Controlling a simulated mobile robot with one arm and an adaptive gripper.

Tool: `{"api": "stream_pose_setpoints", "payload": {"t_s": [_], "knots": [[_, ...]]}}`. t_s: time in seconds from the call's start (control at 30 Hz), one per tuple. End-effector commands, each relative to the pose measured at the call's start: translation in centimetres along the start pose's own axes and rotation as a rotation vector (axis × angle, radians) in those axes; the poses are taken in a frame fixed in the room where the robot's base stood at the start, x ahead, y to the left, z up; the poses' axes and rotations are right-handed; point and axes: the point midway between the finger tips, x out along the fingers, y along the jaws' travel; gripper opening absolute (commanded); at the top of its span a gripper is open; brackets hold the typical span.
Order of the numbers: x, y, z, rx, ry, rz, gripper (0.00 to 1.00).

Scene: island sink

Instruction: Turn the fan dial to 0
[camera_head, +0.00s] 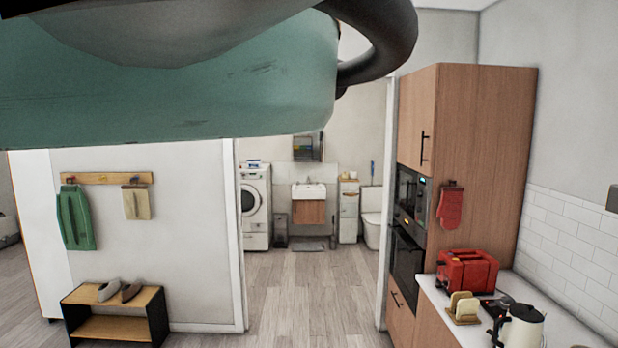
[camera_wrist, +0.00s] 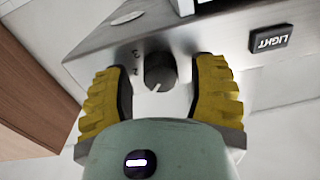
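The fan dial (camera_wrist: 160,71) is a dark round knob on a grey metal panel, seen in the wrist view. Its white pointer mark is at the lower edge of the knob in the picture. The numerals 2 and 3 show to the left of it; I cannot read a 0 or any number at the pointer. My gripper (camera_wrist: 162,82) has yellow ribbed fingers spread apart, one to each side of the dial, with visible gaps to the knob. In the head view, my teal arm fills the upper left, and neither dial nor fingers show.
A black LIGHT button (camera_wrist: 270,39) is on the panel, right of the right finger. A wooden cabinet face (camera_wrist: 35,95) is at the left. In the head view, a red toaster (camera_head: 467,271) and a kettle (camera_head: 520,326) stand on the right counter. The floor (camera_head: 303,290) ahead is clear.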

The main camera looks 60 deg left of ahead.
Motion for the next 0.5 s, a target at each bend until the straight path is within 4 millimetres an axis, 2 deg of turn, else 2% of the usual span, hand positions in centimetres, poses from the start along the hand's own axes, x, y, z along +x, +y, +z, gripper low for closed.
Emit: {"api": "stream_pose_setpoints", "payload": {"t_s": [0.07, 0.5], "knots": [[0.00, 0.01, 0.01, 0.000, 0.000, 0.000, 0.48], [-0.01, 0.00, -0.02, 0.000, 0.000, 0.000, 0.03]]}}
